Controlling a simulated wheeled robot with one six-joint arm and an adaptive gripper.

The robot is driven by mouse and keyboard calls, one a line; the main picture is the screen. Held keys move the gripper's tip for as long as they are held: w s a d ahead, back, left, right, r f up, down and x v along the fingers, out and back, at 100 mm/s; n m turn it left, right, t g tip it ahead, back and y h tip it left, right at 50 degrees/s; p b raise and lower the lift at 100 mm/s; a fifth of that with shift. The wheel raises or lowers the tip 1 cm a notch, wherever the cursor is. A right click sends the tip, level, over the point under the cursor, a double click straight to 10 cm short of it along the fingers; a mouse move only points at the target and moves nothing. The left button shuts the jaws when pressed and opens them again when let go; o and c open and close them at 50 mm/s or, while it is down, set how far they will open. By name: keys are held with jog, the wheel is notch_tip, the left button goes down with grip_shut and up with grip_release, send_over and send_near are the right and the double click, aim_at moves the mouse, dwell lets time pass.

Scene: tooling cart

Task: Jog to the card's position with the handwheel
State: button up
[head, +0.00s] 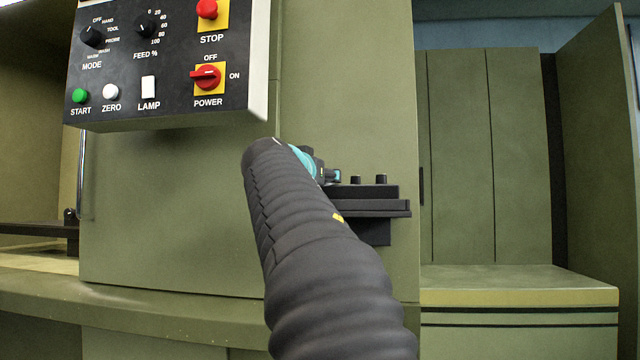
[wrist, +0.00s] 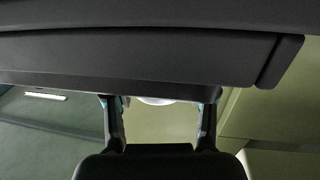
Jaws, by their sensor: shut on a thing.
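My gripper (wrist: 160,98) shows in the wrist view as two dark fingers with teal at the tips, reaching up to a black edge. Between the fingertips is the pale curved rim of a round part, which I take to be the handwheel (wrist: 168,101); most of it is hidden behind the black body above. The gripper is shut on it. In the head view my dark sleeved arm covers most of the gripper and the handwheel. The gripper end (head: 328,174) is beside a black shelf-like unit (head: 372,208). I see no readable card in either view.
A control panel (head: 168,55) hangs above and left of my arm, with MODE (head: 93,36) and FEED (head: 145,24) knobs, a red STOP button (head: 207,9) and a POWER switch (head: 206,77). Two small black knobs stand on the black unit. Green cabinet panels (head: 485,150) stand right.

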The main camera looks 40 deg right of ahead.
jog(key=shift+n+t+y, duration=0.6)
jog(key=shift+n+t, duration=0.1)
jog(key=shift+t, duration=0.2)
jog(key=o, duration=1.2)
jog(key=v, duration=1.2)
jog(key=shift+s, duration=0.1)
